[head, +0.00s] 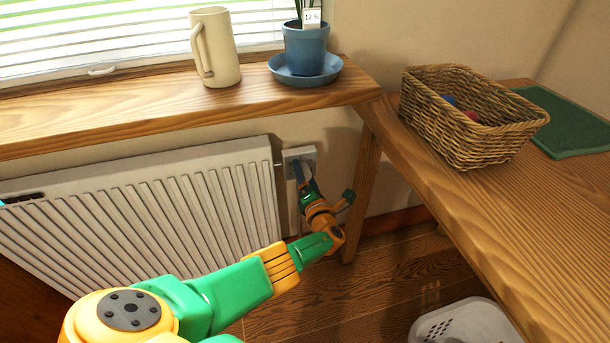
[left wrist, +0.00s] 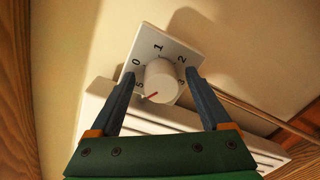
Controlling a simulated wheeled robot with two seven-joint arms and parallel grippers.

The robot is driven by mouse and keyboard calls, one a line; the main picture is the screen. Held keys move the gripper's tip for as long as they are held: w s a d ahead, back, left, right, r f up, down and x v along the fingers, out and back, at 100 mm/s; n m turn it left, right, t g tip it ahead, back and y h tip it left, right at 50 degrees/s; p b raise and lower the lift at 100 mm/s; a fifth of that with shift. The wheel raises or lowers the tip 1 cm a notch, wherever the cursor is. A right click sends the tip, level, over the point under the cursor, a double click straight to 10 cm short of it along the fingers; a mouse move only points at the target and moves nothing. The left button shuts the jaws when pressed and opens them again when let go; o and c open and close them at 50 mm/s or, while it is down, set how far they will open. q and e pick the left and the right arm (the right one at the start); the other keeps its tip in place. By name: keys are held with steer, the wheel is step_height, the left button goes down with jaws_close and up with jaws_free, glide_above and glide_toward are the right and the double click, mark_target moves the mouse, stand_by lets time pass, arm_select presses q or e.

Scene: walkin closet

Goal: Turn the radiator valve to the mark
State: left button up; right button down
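The radiator valve is a white square plate with a round white knob, seen in the left wrist view (left wrist: 162,78). Numerals 0, 1 and 2 are readable along the plate's upper part; another at the left is hard to read. A red line on the knob points to the lower left. My left gripper (left wrist: 160,74) is open, with its two dark fingers on either side of the knob and a gap at each side. In the head view the valve plate (head: 300,155) is partly hidden behind my left gripper (head: 304,175). My right gripper is not in view.
A white radiator (head: 150,205) stands left of the valve. Above is a wooden sill (head: 150,112) with a cream mug (head: 218,50) and a blue plant pot (head: 306,48). A wooden bench (head: 480,205) at right bears a wicker basket (head: 470,115). A white perforated basket (head: 465,322) is below.

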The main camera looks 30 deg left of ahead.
mark_target(306, 176)
arm_select(q)
steer(key=p+v, duration=0.2)
steer(key=v, duration=0.1)
steer(key=p+v, duration=0.2)
steer(key=v, duration=0.1)
steer(key=shift+s+d+r, duration=0.1)
steer(key=shift+d+r, duration=0.1)
steer(key=shift+r, duration=0.05)
steer(key=shift+s+d+f, duration=0.25)
steer(key=shift+s, duration=0.05)
